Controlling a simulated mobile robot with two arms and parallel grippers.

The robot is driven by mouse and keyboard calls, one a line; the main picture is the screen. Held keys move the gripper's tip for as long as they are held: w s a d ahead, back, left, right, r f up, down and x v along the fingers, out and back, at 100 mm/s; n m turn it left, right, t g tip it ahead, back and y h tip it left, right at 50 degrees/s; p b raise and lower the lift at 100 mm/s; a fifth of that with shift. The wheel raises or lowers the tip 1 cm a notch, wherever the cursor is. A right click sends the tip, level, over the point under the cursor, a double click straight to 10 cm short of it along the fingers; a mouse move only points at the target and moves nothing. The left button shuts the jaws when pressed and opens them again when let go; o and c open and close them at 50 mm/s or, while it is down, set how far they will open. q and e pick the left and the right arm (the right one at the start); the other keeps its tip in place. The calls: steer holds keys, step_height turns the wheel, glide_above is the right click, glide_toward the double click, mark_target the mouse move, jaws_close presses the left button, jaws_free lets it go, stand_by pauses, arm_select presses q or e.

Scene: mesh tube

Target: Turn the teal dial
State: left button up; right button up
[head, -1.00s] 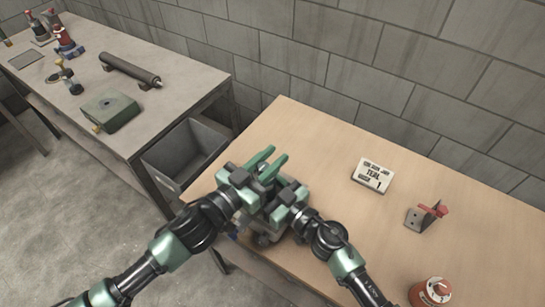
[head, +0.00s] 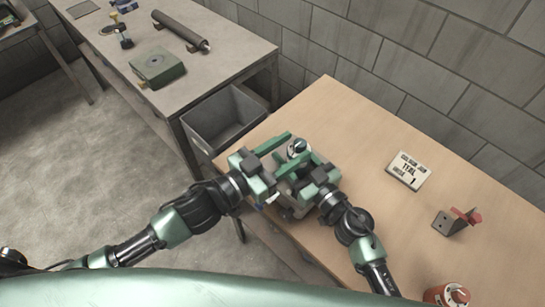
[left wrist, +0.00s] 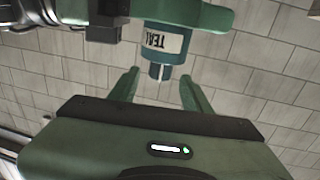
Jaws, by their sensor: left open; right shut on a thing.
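The teal dial shows in the left wrist view as a teal cylinder (left wrist: 168,42) with a white label reading TEAL, upside down, and a short grey stem (left wrist: 160,71). In the head view its pale and dark top (head: 298,148) shows among the fingers. My right gripper (head: 308,168) is shut on the dial's body, above the near left part of the wooden table. My left gripper (left wrist: 160,82) is open, its two green fingertips on either side of the stem with gaps. A white card (head: 408,170) reading TEAL and 1 stands on the table.
A red dial (head: 449,294) and a grey bracket with a red part (head: 456,220) are on the wooden table (head: 345,125). A grey bin (head: 224,118) is left of it. A workbench (head: 230,50) with a green block (head: 157,66) is further left.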

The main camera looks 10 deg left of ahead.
arm_select(q)
steer(key=v, duration=0.6)
steer(key=shift+r, duration=0.1)
arm_select(e)
steer(key=o, duration=1.6)
